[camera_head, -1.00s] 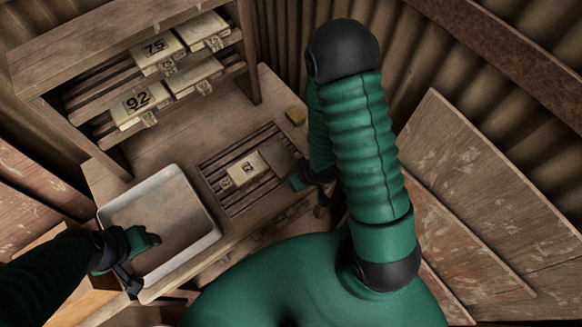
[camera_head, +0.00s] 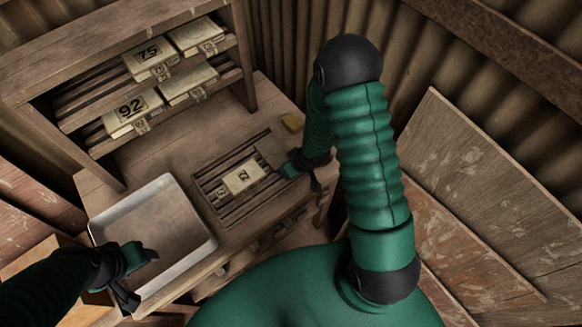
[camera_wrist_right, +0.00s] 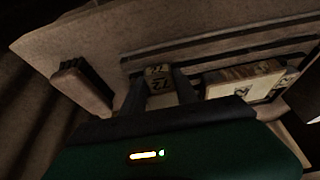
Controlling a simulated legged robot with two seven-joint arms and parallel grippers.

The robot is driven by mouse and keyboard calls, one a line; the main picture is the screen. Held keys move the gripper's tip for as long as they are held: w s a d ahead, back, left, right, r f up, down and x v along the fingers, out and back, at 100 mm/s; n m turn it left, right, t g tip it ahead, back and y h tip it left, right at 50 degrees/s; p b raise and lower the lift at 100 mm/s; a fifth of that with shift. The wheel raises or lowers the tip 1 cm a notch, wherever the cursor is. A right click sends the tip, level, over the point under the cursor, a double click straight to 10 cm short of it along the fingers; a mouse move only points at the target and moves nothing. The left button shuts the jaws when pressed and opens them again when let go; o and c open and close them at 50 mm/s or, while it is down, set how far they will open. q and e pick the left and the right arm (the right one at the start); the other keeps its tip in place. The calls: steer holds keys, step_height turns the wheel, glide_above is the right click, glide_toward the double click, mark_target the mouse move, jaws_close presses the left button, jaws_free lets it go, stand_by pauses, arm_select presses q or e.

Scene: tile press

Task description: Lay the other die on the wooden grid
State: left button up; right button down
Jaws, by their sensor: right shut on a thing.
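The slatted wooden grid (camera_head: 216,207) lies on the bench. A cream die with a dark number (camera_head: 243,176) lies on it, also seen at the right in the right wrist view (camera_wrist_right: 245,82). My right gripper (camera_head: 286,168) is at the grid's right end. In its wrist view it is shut on a small block marked 72 (camera_wrist_right: 158,76), which seems to be part of the other die. A grey-brown plate (camera_head: 270,149) shows beside the gripper, at the grid's right end; I cannot tell if it touches the slats. My left gripper (camera_head: 143,276) is open and empty over the tray's front left.
A pale metal tray (camera_head: 205,247) stands left of the grid. A wooden rack (camera_head: 243,55) at the back holds several numbered dies, including 75 (camera_head: 147,53) and 92 (camera_head: 129,106). Corrugated walls close in the bench.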

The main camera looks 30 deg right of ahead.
steer(key=c, duration=0.9)
jaws_free()
steer(key=shift+a, duration=0.1)
steer(key=shift+r, duration=0.15)
steer(key=p+v, duration=0.2)
steer(key=v, duration=1.1)
steer(key=shift+s+a+r+m+g+b, duration=0.15)
steer(key=shift+s+a+r+g+b, duration=0.15)
steer(key=shift+s+a+r, duration=0.65)
steer(key=shift+s+a+r+m+g+b, duration=0.15)
steer(key=shift+s+a+r+g, duration=0.25)
steer(key=shift+a+r, duration=0.95)
steer(key=shift+s+a+r+m+g+b, duration=0.1)
steer(key=shift+s+a+r+g+b, duration=0.2)
steer(key=shift+s+a+r, duration=0.8)
